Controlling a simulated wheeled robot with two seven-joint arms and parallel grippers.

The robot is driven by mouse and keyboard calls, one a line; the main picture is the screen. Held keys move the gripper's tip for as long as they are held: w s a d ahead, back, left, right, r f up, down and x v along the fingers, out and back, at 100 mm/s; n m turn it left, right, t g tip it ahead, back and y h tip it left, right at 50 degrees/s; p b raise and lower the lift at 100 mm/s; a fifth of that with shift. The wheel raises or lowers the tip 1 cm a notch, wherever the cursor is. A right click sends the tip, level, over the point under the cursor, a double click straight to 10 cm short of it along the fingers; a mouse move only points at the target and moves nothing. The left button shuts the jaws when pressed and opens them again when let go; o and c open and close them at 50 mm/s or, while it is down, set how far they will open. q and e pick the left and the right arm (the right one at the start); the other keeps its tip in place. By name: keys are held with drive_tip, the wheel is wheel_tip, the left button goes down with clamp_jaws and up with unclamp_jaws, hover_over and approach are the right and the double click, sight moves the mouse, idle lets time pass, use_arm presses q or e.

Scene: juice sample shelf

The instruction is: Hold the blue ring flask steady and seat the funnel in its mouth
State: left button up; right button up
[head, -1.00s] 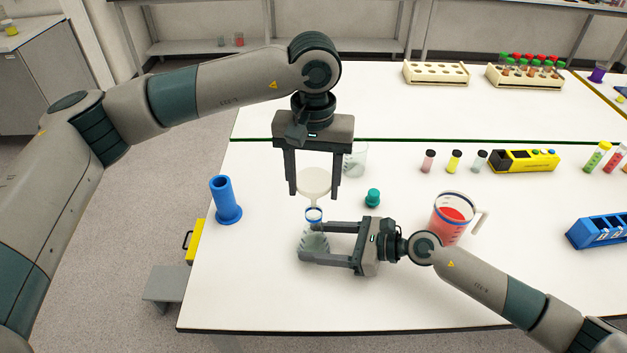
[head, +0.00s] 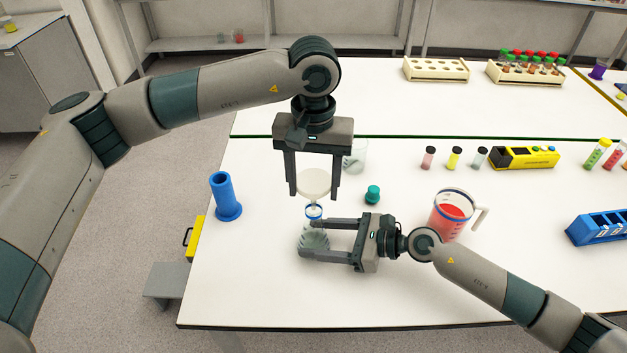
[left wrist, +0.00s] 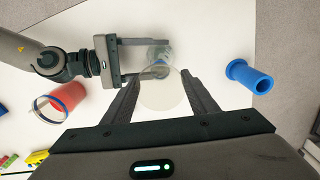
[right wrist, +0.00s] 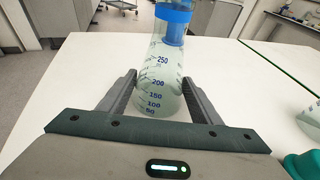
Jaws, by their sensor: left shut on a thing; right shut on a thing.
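The clear flask (head: 314,240) with a blue ring at its neck stands upright near the table's left front. My right gripper (head: 309,239) is shut on its body from the right; the right wrist view shows the flask (right wrist: 158,78) between both fingers. My left gripper (head: 314,194) is above, pointing down and shut on the pale funnel (head: 313,182). The funnel's stem points down at the flask's mouth, roughly in line with it. I cannot tell whether the stem tip is inside the mouth. In the left wrist view the funnel (left wrist: 163,92) partly overlaps the flask.
A blue cylinder (head: 225,198) stands left of the flask. A clear beaker (head: 356,158) and a teal stopper (head: 373,195) are behind and right. A jug of red liquid (head: 450,214) stands right, near my right arm. The front of the table is clear.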

use_arm(q)
drive_tip(key=shift+f, duration=1.5)
idle(0.8)
drive_tip(key=o, duration=1.1)
wheel_tip(320, 180, up, 12)
drive_tip(key=shift+r, duration=0.1)
idle(0.4)
